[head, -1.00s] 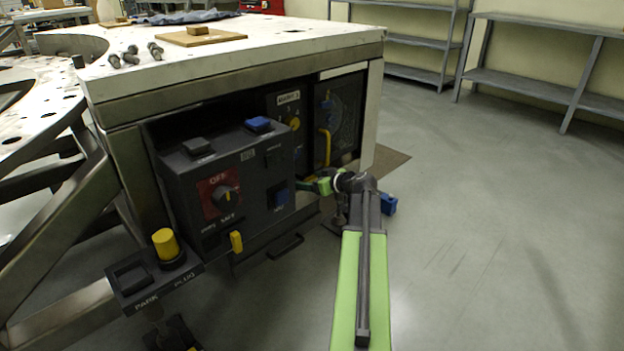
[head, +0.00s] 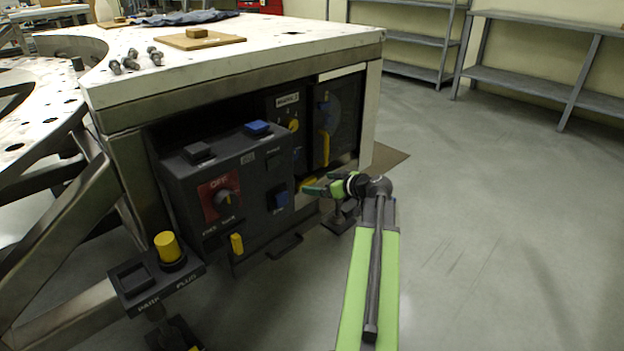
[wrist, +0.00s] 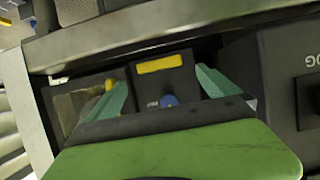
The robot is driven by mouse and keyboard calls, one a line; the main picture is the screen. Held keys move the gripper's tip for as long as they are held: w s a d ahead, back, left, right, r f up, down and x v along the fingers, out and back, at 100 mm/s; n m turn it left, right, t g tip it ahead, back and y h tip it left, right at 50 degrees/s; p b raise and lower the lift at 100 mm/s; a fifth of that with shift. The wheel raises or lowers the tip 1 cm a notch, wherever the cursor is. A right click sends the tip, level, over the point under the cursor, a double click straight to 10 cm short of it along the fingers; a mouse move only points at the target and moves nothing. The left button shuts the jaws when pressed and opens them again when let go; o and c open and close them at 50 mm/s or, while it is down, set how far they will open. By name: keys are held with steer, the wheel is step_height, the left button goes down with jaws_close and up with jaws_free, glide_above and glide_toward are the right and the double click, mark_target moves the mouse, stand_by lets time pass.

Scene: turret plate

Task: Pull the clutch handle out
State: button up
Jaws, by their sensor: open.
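No label reading clutch can be made out. A yellow bar handle (wrist: 159,63) shows between and beyond my fingertips in the wrist view, on a dark panel with a blue knob (wrist: 168,100). In the head view a yellow piece (head: 308,182) low in the recess is close to my fingertips. A second, upright yellow handle (head: 324,147) is on the right panel in the recess. My gripper (head: 310,188) is open and empty, its green fingers on either side of the bar's line in the wrist view (wrist: 163,82). I see no contact.
The dark control box (head: 230,195) with a red OFF dial (head: 222,198) stands left of my gripper. The heavy table top (head: 240,62) overhangs the recess. A yellow plug (head: 167,246) stands at the lower left. The floor (head: 480,220) on the right is clear.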

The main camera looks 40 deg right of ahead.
steer(key=p+v, duration=0.3)
steer(key=v, duration=0.9)
steer(key=shift+p, duration=0.3)
